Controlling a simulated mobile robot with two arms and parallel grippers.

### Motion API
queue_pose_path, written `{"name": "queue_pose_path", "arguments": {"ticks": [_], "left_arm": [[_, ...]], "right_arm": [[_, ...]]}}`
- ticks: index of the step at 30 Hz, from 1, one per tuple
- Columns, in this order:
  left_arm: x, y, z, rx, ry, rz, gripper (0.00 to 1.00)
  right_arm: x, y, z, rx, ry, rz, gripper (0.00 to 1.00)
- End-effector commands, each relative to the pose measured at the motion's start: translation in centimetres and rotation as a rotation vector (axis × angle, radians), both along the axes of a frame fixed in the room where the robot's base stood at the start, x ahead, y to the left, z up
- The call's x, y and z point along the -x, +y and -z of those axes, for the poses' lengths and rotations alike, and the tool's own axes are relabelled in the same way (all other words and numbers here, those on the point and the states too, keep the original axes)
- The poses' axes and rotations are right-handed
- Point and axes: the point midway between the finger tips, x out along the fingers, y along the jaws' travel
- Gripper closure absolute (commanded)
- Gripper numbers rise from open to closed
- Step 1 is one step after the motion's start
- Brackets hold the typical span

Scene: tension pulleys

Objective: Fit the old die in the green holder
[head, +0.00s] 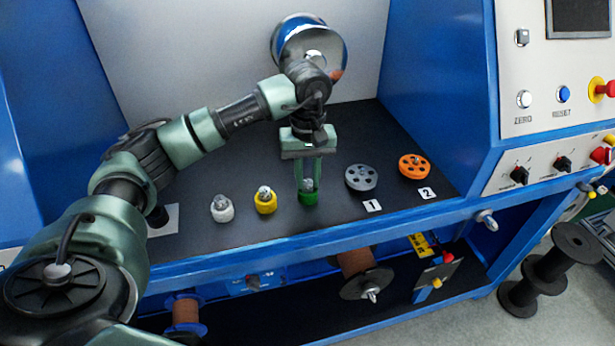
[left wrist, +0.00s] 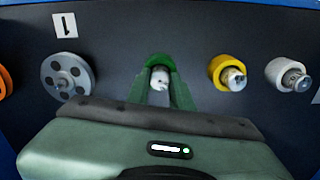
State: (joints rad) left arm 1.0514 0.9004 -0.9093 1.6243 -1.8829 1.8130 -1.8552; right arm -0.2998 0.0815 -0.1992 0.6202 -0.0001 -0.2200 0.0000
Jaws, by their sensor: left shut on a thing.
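The green holder (head: 308,199) stands on the dark bench top, in a row with a yellow and a white holder. A small grey metal die (head: 308,184) is at its top, between the fingers of my left gripper (head: 308,182), which points down and is shut on it. In the left wrist view the die (left wrist: 160,79) shows its pale end between the green fingers, with the green holder (left wrist: 160,60) around or behind it. I cannot tell how deep the die sits in the holder. My right gripper is not in view.
The yellow holder (head: 265,206) and white holder (head: 222,213) stand to the left, each with a metal piece on top. A grey pulley (head: 361,178) and an orange pulley (head: 414,167) lie to the right, by labels 1 and 2. The bench behind the pulleys is clear.

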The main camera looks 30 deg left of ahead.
Motion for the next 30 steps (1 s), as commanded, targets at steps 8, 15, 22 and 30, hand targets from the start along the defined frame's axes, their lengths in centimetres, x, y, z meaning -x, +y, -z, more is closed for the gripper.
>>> {"name": "queue_pose_path", "arguments": {"ticks": [8, 15, 22, 30], "left_arm": [[0.1, 0.0, 0.3, 0.000, 0.006, 0.001, 0.53], [0.1, 0.0, 0.2, 0.000, 0.004, 0.001, 0.53], [0.0, 0.0, -2.0, 0.001, -0.001, 0.000, 0.53], [0.0, 0.0, -6.4, 0.001, 0.002, 0.001, 0.53]], "right_arm": [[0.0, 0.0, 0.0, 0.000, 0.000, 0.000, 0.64], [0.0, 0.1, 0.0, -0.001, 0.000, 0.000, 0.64], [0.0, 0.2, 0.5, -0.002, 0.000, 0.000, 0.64], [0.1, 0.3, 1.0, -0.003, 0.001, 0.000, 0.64]]}}
